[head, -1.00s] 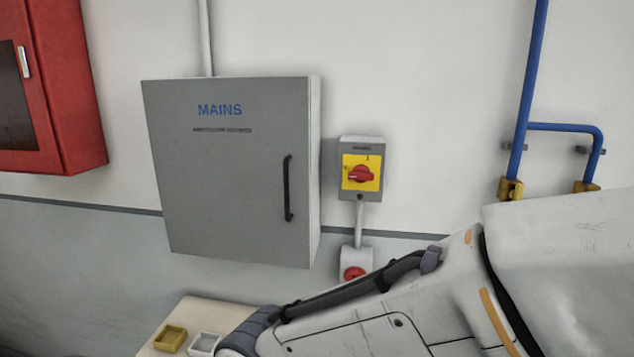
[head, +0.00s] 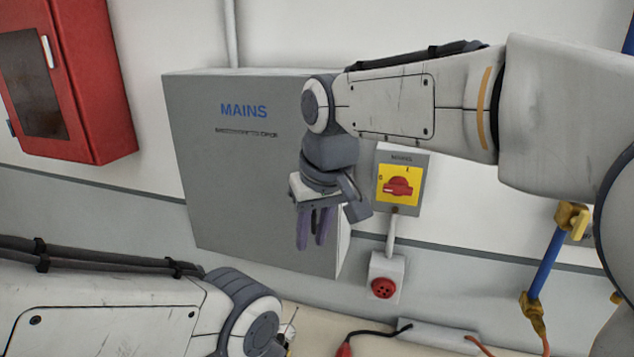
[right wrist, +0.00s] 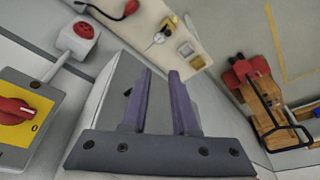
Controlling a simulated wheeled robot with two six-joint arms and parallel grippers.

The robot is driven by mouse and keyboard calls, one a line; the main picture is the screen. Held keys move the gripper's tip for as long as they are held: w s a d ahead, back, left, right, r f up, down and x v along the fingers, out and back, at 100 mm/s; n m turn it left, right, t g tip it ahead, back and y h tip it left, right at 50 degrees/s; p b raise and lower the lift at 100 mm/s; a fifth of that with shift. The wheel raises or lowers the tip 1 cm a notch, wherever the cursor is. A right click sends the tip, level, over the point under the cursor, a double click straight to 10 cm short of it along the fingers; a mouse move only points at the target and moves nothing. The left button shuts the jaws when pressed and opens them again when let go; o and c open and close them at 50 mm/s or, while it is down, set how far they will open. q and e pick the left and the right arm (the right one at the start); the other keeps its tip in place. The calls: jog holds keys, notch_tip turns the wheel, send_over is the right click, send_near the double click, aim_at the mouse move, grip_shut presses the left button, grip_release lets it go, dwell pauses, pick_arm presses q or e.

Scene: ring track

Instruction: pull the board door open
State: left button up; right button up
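The grey board marked MAINS (head: 240,170) hangs on the wall in the head view, and its door looks closed. The door's black handle, seen earlier on its right side, is hidden behind my right arm and gripper in the head view. My right gripper (head: 312,244) hangs in front of the right part of the door, fingers pointing down. In the right wrist view its two purple fingers (right wrist: 161,74) stand apart with nothing between them. A small dark piece (right wrist: 127,92) shows beside the left finger; I cannot tell if it is the handle. My left gripper is out of view.
A yellow switch box with a red knob (head: 398,187) is right of the board, above a red-faced socket (head: 384,288). A red cabinet (head: 95,85) hangs at left. Blue pipe (head: 545,265) is at right. A pale bench top (right wrist: 150,15) lies below.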

jog(key=w+d+r+m+t+p, duration=0.1)
jog(key=w+r+p, duration=0.1)
jog(key=w+r, duration=0.6)
pick_arm(q)
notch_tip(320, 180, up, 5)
jog(key=shift+p, duration=1)
pick_arm(e)
send_over(314, 228)
jog(key=f, duration=0.8)
jog(key=shift+w+f, duration=0.3)
jog(key=shift+f, duration=0.05)
grip_shut()
jog(key=shift+r, duration=0.1)
